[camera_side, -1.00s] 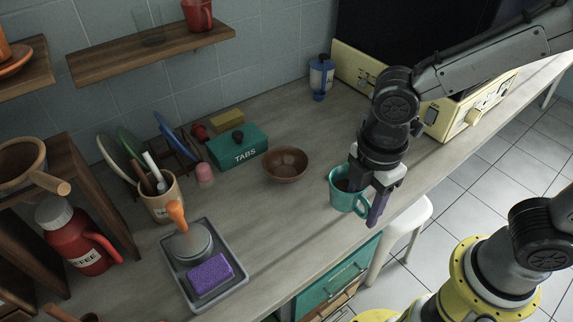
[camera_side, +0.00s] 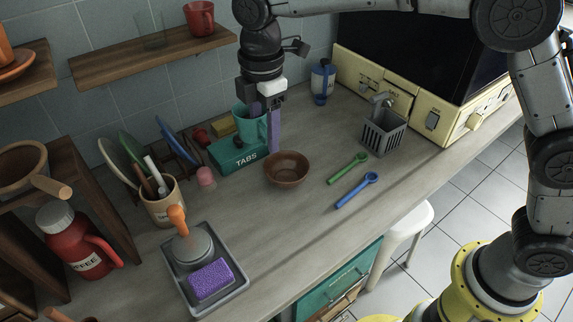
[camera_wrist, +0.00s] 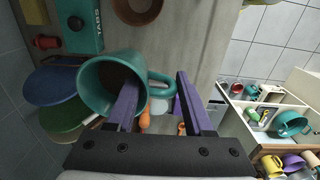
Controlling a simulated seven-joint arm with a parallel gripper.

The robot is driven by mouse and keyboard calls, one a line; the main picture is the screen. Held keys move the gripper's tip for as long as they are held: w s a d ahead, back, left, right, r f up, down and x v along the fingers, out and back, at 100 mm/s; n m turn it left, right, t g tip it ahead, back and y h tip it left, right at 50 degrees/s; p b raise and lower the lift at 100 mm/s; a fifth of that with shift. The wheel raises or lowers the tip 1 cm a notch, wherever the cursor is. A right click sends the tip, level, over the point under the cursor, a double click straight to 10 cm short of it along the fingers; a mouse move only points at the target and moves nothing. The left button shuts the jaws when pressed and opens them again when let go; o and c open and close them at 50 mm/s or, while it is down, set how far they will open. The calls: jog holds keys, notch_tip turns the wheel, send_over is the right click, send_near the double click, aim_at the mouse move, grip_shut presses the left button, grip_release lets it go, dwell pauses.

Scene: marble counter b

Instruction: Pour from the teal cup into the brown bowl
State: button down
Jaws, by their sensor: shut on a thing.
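The teal cup (camera_side: 247,122) is held in the air by my gripper (camera_side: 266,128), in front of the teal TABS box and up and to the left of the bowl in the side view. The cup looks about upright. In the wrist view the cup (camera_wrist: 99,88) shows its open mouth and dark inside; one purple finger is inside the mouth and the other is beyond the handle, so my gripper (camera_wrist: 158,103) is shut on the cup's wall and handle side. The brown bowl (camera_side: 286,170) stands on the counter, its inside looking empty. Its edge also shows in the wrist view (camera_wrist: 137,10).
The teal TABS box (camera_side: 238,157) stands left of the bowl. A green spoon (camera_side: 347,168) and a blue spoon (camera_side: 356,190) lie to its right, near a grey basket (camera_side: 382,135). A grey tray (camera_side: 236,292) with a purple sponge stands front left. The counter before the bowl is clear.

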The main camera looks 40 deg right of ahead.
send_over(268, 168)
jog(key=a, duration=0.5)
notch_tip(268, 168, down, 3)
jog(key=w+d+f+m, duration=0.1)
jog(key=w+d+f, duration=0.2)
jog(key=f, duration=0.4)
jog(key=shift+w, duration=0.85)
jog(key=shift+s+d, duration=0.1)
jog(key=shift+d, duration=0.05)
jog(key=shift+s+d+f+t+y, duration=0.25)
jog(key=shift+s+f+t, duration=0.35)
jog(key=shift+t, duration=0.35)
jog(key=shift+s+d+f+t+y, duration=0.15)
jog(key=shift+s+f+t+y, duration=0.2)
jog(key=shift+s+f+t, duration=0.45)
jog(key=shift+s+d+f+t+y, duration=0.2)
jog(key=shift+s+f+t+y, duration=0.15)
jog(key=shift+t, duration=0.8)
jog(key=shift+s+d+t+y+b, duration=0.25)
jog(key=shift+s+t+b, duration=0.25)
jog(key=shift+t, duration=0.3)
